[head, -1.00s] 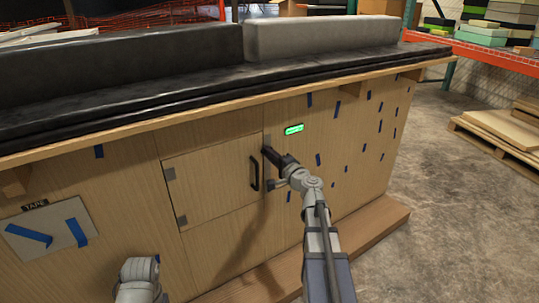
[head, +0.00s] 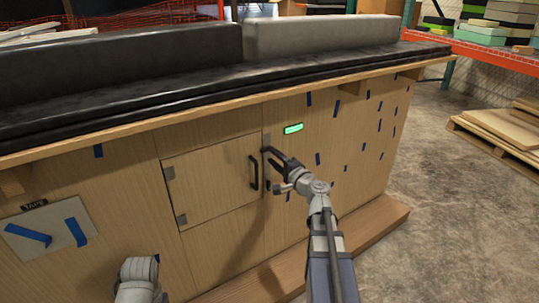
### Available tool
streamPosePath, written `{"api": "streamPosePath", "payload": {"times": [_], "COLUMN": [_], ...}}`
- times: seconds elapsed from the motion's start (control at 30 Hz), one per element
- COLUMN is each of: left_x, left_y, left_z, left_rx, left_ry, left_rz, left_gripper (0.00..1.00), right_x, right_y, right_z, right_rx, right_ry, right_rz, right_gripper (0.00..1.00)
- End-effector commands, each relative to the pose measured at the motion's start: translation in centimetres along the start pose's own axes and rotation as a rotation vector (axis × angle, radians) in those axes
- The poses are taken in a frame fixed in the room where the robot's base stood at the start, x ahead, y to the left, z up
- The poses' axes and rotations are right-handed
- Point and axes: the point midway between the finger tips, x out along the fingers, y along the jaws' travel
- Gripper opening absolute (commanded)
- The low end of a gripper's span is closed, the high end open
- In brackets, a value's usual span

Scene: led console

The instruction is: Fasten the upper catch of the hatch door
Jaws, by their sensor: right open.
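The hatch door (head: 212,174) is a pale wooden panel lying about flush in the console front, with a dark vertical handle (head: 254,172) near its right edge. The upper catch (head: 266,140) is a small grey plate at the door's upper right edge, partly hidden by my gripper. My right gripper (head: 268,156) is open, its dark fingers just below and beside the upper catch. I cannot tell whether they touch it or how the catch is set. My left gripper is out of view; only a grey part of my left arm shows at the bottom.
A lit green indicator (head: 293,128) sits right of the catch. A counter ledge (head: 230,104) overhangs the door. A wooden step (head: 376,240) runs along the base.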

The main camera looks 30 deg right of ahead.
Motion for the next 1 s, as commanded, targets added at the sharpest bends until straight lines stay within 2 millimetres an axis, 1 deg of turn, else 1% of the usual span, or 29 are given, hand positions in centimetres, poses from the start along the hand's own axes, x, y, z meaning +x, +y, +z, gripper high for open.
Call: {"api": "streamPosePath", "payload": {"times": [0.03,0.1,0.2,0.3,0.43,0.9,0.97,1.0], "left_x": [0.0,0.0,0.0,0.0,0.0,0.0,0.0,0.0], "left_y": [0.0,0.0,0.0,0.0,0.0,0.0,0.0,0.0], "left_z": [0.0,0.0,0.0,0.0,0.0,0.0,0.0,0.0], "left_rx": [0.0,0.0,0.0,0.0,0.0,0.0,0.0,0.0], "left_ry": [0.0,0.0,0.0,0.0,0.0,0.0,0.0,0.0], "left_rz": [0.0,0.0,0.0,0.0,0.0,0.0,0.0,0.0], "left_gripper": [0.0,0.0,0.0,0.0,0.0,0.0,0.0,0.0], "right_x": [-1.2,-2.3,-3.6,-4.4,-4.8,-4.8,-4.7,-4.6], "right_y": [0.0,0.0,0.0,0.0,0.0,0.0,0.1,0.2], "right_z": [0.1,0.1,0.1,0.1,0.1,0.0,0.2,0.7], "right_rx": [0.0,0.0,0.0,-0.001,-0.001,-0.001,-0.003,-0.01], "right_ry": [0.002,0.002,0.002,0.001,0.0,0.0,-0.005,-0.016], "right_rz": [0.0,0.0,0.0,0.0,0.0,0.0,0.002,0.008], "right_gripper": [0.46,0.46,0.46,0.46,0.46,0.46,0.46,0.46]}}
